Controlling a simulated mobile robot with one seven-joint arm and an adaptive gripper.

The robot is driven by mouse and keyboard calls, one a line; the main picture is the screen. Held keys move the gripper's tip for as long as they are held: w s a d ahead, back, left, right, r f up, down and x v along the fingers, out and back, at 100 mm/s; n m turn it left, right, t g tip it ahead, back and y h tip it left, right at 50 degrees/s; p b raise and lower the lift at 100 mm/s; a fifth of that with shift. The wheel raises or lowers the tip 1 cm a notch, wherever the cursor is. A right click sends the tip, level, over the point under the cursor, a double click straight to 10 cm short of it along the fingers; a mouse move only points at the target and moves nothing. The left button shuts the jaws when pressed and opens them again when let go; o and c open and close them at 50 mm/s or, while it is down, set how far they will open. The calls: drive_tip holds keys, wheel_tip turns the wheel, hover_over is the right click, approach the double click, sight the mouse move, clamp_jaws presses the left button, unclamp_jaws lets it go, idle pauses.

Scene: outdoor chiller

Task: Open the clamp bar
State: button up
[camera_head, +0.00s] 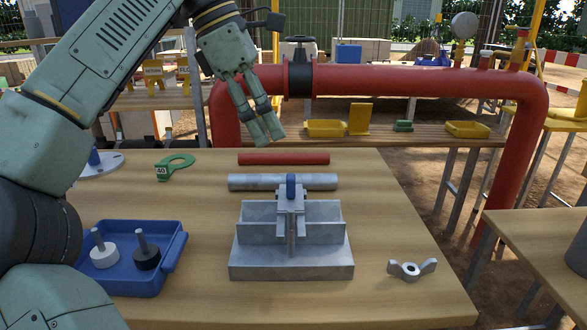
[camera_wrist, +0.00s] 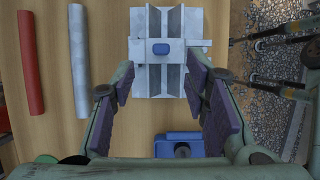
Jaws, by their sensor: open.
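A grey metal clamp fixture (camera_head: 291,262) with a V-shaped trough stands on the wooden table. Its clamp bar (camera_head: 291,200) lies across the top at the middle, with a blue knob (camera_head: 291,184). In the wrist view the fixture (camera_wrist: 145,84) is at the top centre, with the blue knob (camera_wrist: 160,48) facing the camera. My gripper (camera_head: 262,132) is open and empty, above and behind the fixture in the head view, apart from the knob. In the wrist view its two fingers (camera_wrist: 160,85) are spread wide, below the knob.
A grey tube (camera_head: 283,182) and a red tube (camera_head: 284,159) lie behind the fixture. A blue tray (camera_head: 172,235) with two pegged discs is at left. A wing nut (camera_head: 412,269) lies at right. A red pipe (camera_head: 400,80) arches behind the table.

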sight(290, 176)
drive_tip(key=b+x, duration=0.1)
drive_tip(key=x, duration=0.4)
drive_tip(key=b+x, duration=0.1)
drive_tip(key=x, duration=0.4)
drive_tip(key=shift+a+f, duration=0.1)
drive_tip(key=shift+f, duration=0.3)
drive_tip(key=shift+c, duration=0.6)
clamp_jaws()
